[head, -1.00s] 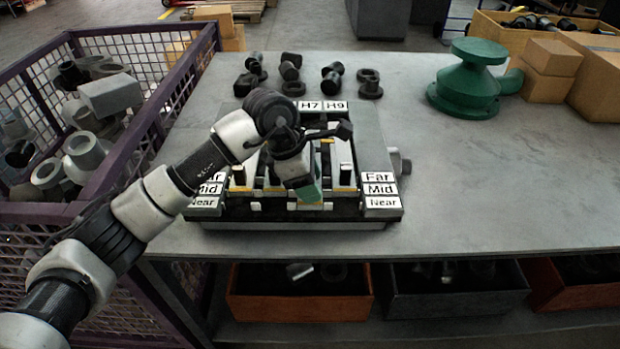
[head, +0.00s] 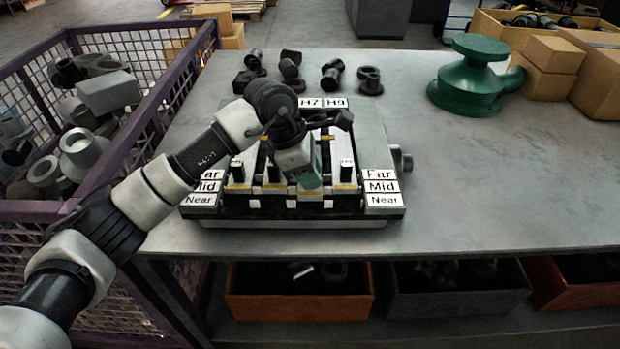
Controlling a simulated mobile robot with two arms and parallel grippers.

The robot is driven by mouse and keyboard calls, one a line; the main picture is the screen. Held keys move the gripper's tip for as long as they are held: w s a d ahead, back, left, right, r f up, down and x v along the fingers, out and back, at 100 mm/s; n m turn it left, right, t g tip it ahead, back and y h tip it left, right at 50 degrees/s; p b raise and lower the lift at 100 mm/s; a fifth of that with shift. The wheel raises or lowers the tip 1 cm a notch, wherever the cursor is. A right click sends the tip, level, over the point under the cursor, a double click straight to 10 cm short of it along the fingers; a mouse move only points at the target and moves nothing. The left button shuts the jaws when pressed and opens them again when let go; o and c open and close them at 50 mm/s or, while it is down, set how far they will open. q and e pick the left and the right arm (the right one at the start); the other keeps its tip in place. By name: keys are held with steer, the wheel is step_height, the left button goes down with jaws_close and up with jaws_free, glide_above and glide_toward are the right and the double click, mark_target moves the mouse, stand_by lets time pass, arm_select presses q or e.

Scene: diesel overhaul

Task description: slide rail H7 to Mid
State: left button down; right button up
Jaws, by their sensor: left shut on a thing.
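The slide fixture (head: 290,222) sits on the bench with several parallel rails. The H7 label (head: 310,102) is on its far edge, beside the H9 label (head: 335,102). Far, Mid (head: 381,187) and Near plates flank both sides. My left gripper (head: 311,181) points down with its green fingertips over the H7 rail, about level with the Mid plates. It is shut on the rail's handle, which the fingers mostly hide. The H9 rail (head: 346,172) is to its right, its front marking about level with Mid. My right gripper is out of view.
Several dark cylindrical parts (head: 370,82) stand behind the fixture. A green flanged housing (head: 468,85) and cardboard boxes (head: 553,57) are at the back right. A purple mesh crate (head: 130,178) borders the left. The bench's right side is clear.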

arm_select(q)
steer(key=shift+w+f, duration=0.15)
steer(key=shift+w, duration=1.1)
steer(key=shift+s, duration=0.3)
steer(key=c, duration=1.2)
jaws_free()
steer(key=shift+s+r, duration=0.15)
steer(key=shift+r, duration=0.05)
steer(key=shift+o, duration=1.2)
steer(key=shift+f, duration=0.1)
steer(key=b+v, duration=0.1)
steer(key=v, duration=0.9)
steer(key=shift+w+a+r+b, duration=0.2)
steer(key=shift+a+r+b, duration=0.05)
steer(key=shift+r+b, duration=0.1)
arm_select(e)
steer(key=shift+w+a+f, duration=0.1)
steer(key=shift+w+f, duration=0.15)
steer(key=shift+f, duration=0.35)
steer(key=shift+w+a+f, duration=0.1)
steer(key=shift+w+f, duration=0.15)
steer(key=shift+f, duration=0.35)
